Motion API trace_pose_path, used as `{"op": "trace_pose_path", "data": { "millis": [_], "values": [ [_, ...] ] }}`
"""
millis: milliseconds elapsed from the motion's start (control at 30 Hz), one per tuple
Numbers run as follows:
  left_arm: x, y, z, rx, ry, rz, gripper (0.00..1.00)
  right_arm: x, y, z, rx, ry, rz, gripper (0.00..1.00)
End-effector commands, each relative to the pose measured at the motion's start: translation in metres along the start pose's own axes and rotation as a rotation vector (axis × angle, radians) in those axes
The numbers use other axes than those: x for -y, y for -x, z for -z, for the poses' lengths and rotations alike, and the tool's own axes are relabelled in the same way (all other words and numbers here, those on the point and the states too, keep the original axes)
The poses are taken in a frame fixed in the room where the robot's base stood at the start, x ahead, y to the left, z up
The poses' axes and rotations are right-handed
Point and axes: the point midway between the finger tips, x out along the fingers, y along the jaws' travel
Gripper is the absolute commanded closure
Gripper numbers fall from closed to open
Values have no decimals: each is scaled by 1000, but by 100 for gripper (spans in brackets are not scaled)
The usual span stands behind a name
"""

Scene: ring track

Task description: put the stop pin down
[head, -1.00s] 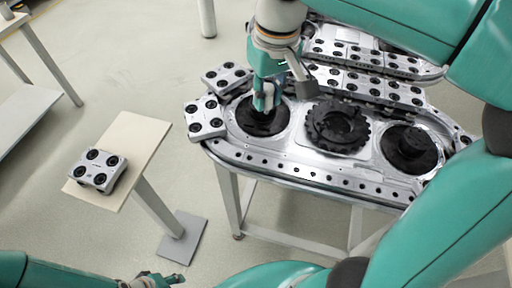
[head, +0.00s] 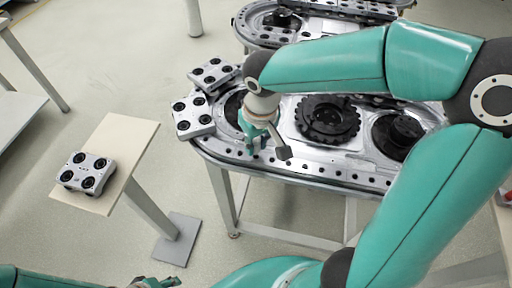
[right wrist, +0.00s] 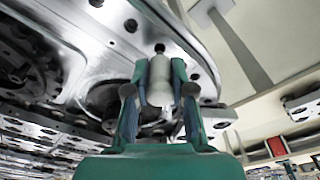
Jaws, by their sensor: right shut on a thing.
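My right gripper (head: 256,146) is over the near-left rim of the metal ring track (head: 290,172), pointing down. In the right wrist view it (right wrist: 160,82) is shut on the stop pin (right wrist: 160,90), a pale grey-white cylinder with a small dark end sticking out past the fingertips. The pin is hidden in the head view. The rim with its row of dark holes shows beyond the pin's end; I cannot tell whether the pin touches it. My left gripper (head: 157,283) only just shows at the bottom edge of the head view.
Two carriages with black wheels sit at the track's left end (head: 194,116) (head: 214,75). Black toothed wheel (head: 327,119) and hub (head: 397,133) stand on the plate. Another carriage (head: 86,173) is on a small stand (head: 125,143) at left. A second track (head: 256,34) lies behind.

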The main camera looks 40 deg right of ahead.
Motion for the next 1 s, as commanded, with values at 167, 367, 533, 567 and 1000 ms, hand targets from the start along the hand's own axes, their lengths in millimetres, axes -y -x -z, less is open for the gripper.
{"op": "trace_pose_path", "data": {
  "millis": [167,367,533,567,1000],
  "values": [
    [1,-2,0,0,0,0,60,0,-24,-3,3,-1,0,100],
    [0,-2,0,0,0,0,60,0,-25,-3,1,-1,0,100],
    [2,-5,0,0,0,0,60,0,-28,-4,1,-1,0,100],
    [2,-6,0,0,0,0,60,0,-30,-4,1,-1,0,100],
    [1,-3,0,0,0,0,60,0,-27,-3,0,-1,0,52]
  ]
}}
